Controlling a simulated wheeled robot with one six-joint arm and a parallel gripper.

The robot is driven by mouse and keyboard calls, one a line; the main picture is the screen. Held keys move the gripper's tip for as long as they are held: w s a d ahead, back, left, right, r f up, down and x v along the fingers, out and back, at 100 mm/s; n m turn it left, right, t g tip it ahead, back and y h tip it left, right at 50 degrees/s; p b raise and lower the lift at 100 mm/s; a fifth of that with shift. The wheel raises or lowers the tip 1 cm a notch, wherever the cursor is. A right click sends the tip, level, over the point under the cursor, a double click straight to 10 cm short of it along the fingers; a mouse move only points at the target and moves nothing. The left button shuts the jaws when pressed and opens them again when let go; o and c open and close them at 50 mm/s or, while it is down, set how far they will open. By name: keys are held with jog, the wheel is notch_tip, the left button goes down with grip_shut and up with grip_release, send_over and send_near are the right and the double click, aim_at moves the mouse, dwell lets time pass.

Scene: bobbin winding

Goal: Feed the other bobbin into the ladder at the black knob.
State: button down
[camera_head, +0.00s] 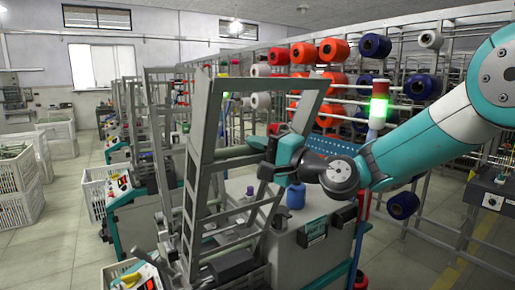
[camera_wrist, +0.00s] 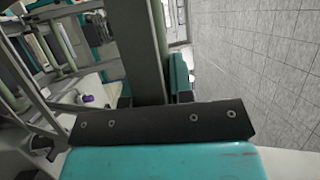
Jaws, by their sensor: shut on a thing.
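My gripper (camera_head: 264,160) is at the tilted grey ladder frame (camera_head: 202,125) of the near machine. In the wrist view its dark fingers (camera_wrist: 152,97) stand on either side of a grey bar (camera_wrist: 146,45), and it appears shut on that bar. No bobbin shows in the fingers. A blue bobbin (camera_head: 296,195) stands upright on the machine top, below and right of my gripper and apart from it. I cannot make out the black knob.
The near machine's cabinet (camera_head: 318,240) stands under my arm. A lit green lamp (camera_head: 378,108) rises close to my forearm. Racks of red, blue and white spools (camera_head: 333,50) stand behind. White crates (camera_head: 20,170) are at the left.

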dwell(0.3)
jog(key=c, duration=0.6)
grip_release()
